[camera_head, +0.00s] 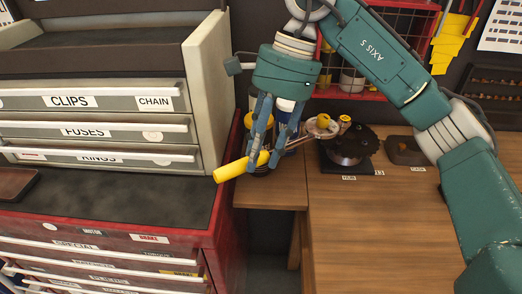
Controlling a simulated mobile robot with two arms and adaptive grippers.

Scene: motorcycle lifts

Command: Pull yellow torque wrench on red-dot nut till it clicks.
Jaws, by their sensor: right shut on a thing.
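My right gripper (258,160) reaches down from the top and is shut on the yellow handle of the torque wrench (231,172). The handle points to the lower left, over the gap between the red cabinet and the wooden bench. A metal shaft seems to run from the gripper towards the hub (347,148), partly hidden by the fingers. A metal head with yellow-orange parts (323,125) shows at the hub's upper left. I cannot make out the red-dot nut or whether the wrench sits on it. My left gripper is out of view.
The hub stands on a dark base on the wooden bench (390,215), whose front is clear. A dark tray (405,150) lies to its right. A grey drawer unit (100,128) stands on the red cabinet (213,225) at left. A red wire rack (385,40) is behind.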

